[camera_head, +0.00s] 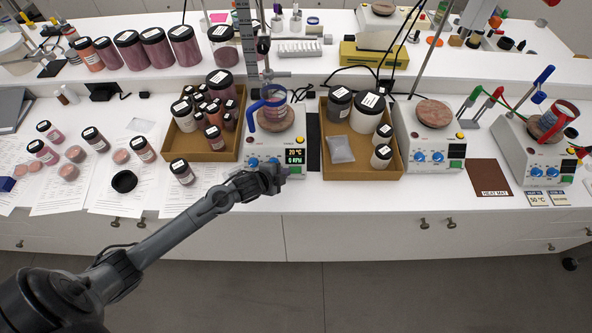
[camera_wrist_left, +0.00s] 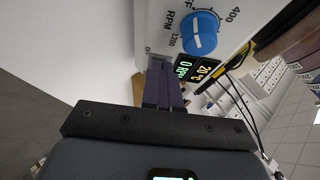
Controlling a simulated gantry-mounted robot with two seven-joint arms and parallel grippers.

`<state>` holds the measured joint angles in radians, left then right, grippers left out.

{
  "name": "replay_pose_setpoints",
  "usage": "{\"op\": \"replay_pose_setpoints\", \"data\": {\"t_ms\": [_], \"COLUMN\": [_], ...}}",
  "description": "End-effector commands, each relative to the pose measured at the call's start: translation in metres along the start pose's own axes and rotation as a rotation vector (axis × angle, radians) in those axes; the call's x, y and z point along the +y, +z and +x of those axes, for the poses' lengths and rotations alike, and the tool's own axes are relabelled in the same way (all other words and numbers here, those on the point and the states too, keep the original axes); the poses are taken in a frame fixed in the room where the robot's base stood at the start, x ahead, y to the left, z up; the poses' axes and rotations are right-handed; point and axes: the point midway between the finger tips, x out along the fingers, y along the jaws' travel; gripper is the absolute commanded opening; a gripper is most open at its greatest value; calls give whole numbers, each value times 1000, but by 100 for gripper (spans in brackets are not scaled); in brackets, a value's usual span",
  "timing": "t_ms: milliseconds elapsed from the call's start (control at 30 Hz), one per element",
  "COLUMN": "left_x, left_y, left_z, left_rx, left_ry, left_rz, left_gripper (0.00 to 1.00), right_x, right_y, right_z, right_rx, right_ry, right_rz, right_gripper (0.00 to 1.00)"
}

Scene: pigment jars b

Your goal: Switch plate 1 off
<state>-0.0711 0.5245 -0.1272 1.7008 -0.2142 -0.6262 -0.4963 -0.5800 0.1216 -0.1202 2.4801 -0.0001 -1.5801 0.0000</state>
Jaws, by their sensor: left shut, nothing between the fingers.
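The left hot plate (camera_head: 258,145), a white box with two blue knobs, stands at the middle of the bench. A glass beaker (camera_head: 272,102) stands on top of it. Its lit display (camera_head: 294,157) reads 20 °C and 0 RPM; the display also shows in the left wrist view (camera_wrist_left: 193,69) beside a blue RPM knob (camera_wrist_left: 200,33). My left gripper (camera_head: 280,174) is shut and empty at the panel's lower right, under the display. Its dark fingertips (camera_wrist_left: 160,72) cover the switch area in the wrist view; I cannot tell whether they touch it. My right gripper is not in view.
A cardboard tray (camera_head: 215,155) of dark-lidded jars stands left of the plate, another tray (camera_head: 362,169) right of it. A middle hot plate (camera_head: 428,140) and a right hot plate (camera_head: 525,150) stand farther right. The bench's front edge is close below my gripper.

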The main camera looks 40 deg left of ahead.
Motion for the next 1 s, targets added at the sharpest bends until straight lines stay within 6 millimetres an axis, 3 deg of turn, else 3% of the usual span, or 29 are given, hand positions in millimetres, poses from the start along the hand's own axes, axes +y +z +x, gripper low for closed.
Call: {"op": "replay_pose_setpoints", "data": {"t_ms": [633,1000], "left_x": [0,-2], "left_y": [6,-2], "left_z": [12,-3], "left_rx": [1,0], "left_ry": [0,1], "left_rz": [1,1], "left_gripper": [0,0], "right_x": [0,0], "right_y": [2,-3], "right_z": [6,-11], "right_rx": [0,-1], "right_ry": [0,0], "right_rz": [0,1], "right_gripper": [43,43]}}
